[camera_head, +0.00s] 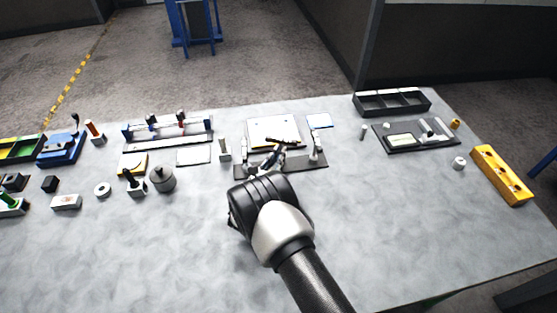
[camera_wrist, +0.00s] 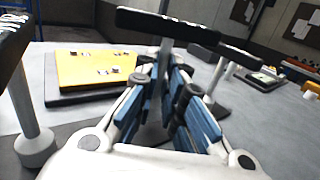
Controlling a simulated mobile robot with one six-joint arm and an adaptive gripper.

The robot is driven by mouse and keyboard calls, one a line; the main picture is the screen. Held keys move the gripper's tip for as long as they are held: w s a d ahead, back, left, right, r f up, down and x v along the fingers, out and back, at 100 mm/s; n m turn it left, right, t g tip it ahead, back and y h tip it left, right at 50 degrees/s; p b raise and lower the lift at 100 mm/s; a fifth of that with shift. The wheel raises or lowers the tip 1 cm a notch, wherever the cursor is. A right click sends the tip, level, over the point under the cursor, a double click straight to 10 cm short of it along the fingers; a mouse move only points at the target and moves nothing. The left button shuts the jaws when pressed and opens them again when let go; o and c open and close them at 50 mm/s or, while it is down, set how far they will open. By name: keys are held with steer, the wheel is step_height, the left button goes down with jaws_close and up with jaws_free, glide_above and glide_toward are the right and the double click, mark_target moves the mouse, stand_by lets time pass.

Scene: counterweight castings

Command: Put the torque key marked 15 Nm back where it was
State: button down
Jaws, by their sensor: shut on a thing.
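My gripper (camera_wrist: 168,92) has blue finger pads closed around the shaft of a T-handled torque key (camera_wrist: 170,24). The key stands about upright between the fingers, with its black crossbar above them. In the head view my gripper (camera_head: 270,158) is over a dark rack base (camera_head: 318,166), partly hidden by my wrist. A second T-handled key (camera_wrist: 238,54) stands to the right in the wrist view, and a third (camera_wrist: 20,95) is close at the left edge. I cannot read any torque marking. The held key's lower end is hidden by the fingers.
A yellow plate on a dark block (camera_wrist: 90,70) is left of the held key in the wrist view. A grey weight (camera_head: 161,180) stands left, and a dark tray (camera_head: 408,138) right. The front table is clear.

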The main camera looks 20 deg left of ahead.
steer(key=shift+f, duration=0.65)
steer(key=shift+f, duration=0.1)
steer(key=c, duration=2.2)
jaws_free()
steer(key=shift+f+b, duration=0.2)
steer(key=shift+b, duration=0.1)
steer(key=o, duration=0.5)
steer(key=shift+r, duration=0.1)
steer(key=shift+r, duration=0.1)
steer(key=shift+s+a+p, duration=0.1)
steer(key=shift+s+p, duration=0.25)
steer(key=s, duration=0.7)
steer(key=s+p, duration=0.1)
steer(key=s, duration=0.3)
steer(key=shift+s+a+f, duration=0.15)
steer(key=shift+f, duration=0.2)
